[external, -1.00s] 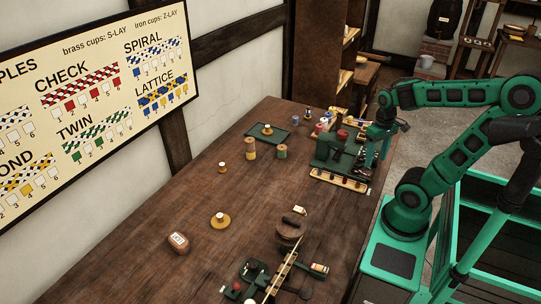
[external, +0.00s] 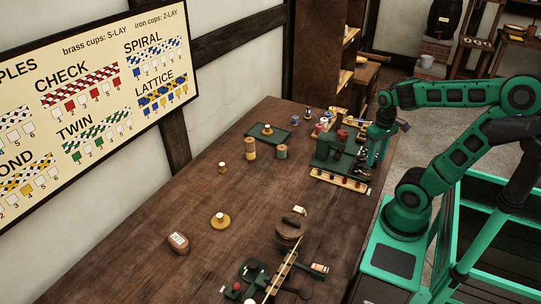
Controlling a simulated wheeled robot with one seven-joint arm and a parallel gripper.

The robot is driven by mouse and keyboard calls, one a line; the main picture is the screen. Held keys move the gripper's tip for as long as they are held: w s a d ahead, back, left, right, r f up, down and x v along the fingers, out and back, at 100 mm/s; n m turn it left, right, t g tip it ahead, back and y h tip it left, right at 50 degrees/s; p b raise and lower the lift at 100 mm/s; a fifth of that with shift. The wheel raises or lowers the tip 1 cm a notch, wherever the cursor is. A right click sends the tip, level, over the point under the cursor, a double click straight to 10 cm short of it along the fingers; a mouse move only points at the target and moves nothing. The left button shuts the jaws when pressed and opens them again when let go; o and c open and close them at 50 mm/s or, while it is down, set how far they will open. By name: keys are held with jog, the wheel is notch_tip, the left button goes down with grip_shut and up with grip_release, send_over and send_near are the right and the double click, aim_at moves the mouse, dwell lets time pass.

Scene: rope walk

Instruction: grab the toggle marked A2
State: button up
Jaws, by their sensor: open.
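My gripper (external: 377,155) points down at the right edge of the wooden table, close beside the dark green rope-laying device (external: 333,152). Its jaws are open; no held object shows, though the fingertips are small and partly merge with the device. I cannot make out a toggle marked A2. Small dark parts line the device's right side, but their marks are too small to read. A pale wooden rack (external: 340,180) with a row of dark pegs lies along the device's front edge.
A second green device (external: 252,270) with a slanted wooden strip stands at the front.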

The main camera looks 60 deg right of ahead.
notch_tip(320, 180, up, 11)
jog(key=n+h, duration=1.4)
jog(key=n, duration=1.1)
send_over(308, 112)
jog(key=a, duration=0.5)
jog(key=shift+m, duration=0.3)
notch_tip(308, 112, down, 19)
jog(key=shift+a+f, duration=0.15)
jog(key=shift+f, duration=0.05)
jog(key=x, duration=0.2)
jog(key=f+x, duration=0.1)
jog(key=x, duration=0.2)
jog(key=shift+a, duration=0.15)
jog(key=shift+w+x, duration=0.15)
jog(key=shift+x, duration=1.35)
jog(key=shift+w+x, duration=0.1)
jog(key=shift+x, duration=1.4)
grip_shut()
